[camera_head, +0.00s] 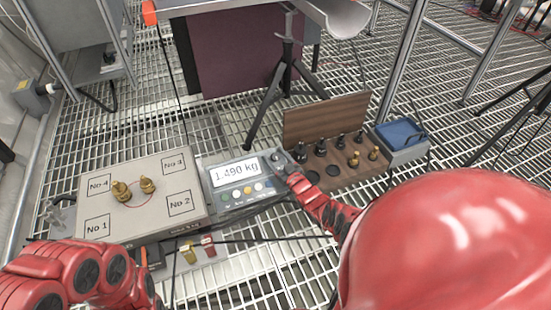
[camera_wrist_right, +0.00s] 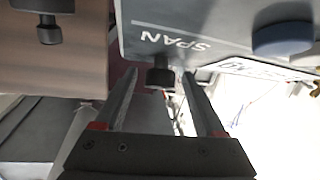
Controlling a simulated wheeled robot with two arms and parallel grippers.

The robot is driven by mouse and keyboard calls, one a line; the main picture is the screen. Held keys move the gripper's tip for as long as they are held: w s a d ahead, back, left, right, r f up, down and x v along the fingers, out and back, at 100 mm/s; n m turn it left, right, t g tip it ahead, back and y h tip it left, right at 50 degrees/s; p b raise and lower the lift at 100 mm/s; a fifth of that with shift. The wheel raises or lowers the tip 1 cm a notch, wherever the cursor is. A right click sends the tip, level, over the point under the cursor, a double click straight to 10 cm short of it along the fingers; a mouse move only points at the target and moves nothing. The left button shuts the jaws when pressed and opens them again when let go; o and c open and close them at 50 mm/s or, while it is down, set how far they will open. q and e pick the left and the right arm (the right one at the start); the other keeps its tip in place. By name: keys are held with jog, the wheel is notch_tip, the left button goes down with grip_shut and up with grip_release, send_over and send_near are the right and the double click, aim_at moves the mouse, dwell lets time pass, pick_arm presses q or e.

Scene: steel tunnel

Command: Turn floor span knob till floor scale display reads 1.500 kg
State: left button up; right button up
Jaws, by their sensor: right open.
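The floor scale's console (camera_head: 229,202) stands beside the platform, and its display (camera_head: 236,172) reads 1.490 kg. The span knob (camera_wrist_right: 160,76) is a small black knob below the printed word SPAN in the right wrist view. My right gripper (camera_head: 284,168) is at the console's right end in the head view. In the wrist view its two fingers stand apart on either side of the knob, with gaps visible. The scale platform (camera_head: 120,225) carries two brass weights (camera_head: 133,189) between its numbered squares. My left arm shows at the lower left, but its gripper cannot be made out.
A wooden weight rack (camera_head: 325,118) with several black and brass weights stands just right of the console. A blue-topped box (camera_head: 401,134) is beside it. A black tripod stand (camera_head: 286,75) rises behind. Grating floor (camera_head: 245,265) shows in front, with small coloured items and cables.

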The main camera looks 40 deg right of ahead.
jog(key=shift+w, duration=0.1)
pick_arm(q)
jog(key=shift+a+f+t, duration=0.2)
jog(key=shift+f+t, duration=0.05)
jog(key=shift+t, duration=0.05)
pick_arm(e)
grip_shut()
jog(key=shift+w+a+r+m+h+p, duration=0.1)
jog(key=shift+a+r+m+h+p, duration=0.1)
jog(key=shift+m+h+p, duration=0.45)
jog(key=shift+d+m+h+p, duration=0.1)
jog(key=shift+m+h+p, duration=0.35)
jog(key=shift+m+p, duration=0.25)
jog(key=shift+f+m+h, duration=0.15)
jog(key=shift+m+h, duration=0.2)
jog(key=shift+h, duration=0.15)
jog(key=shift+d+m+g+h, duration=0.1)
jog(key=shift+m+g+h, duration=0.2)
jog(key=shift+m+h, duration=0.4)
pick_arm(q)
jog(key=w+d+r+n+g+h, duration=0.1)
jog(key=w+d+r+g, duration=0.3)
jog(key=g, duration=0.3)
jog(key=shift+d+r+n, duration=0.4)
jog(key=shift+d+r, duration=0.2)
jog(key=shift+d, duration=0.3)
pick_arm(e)
jog(key=shift+m, duration=0.4)
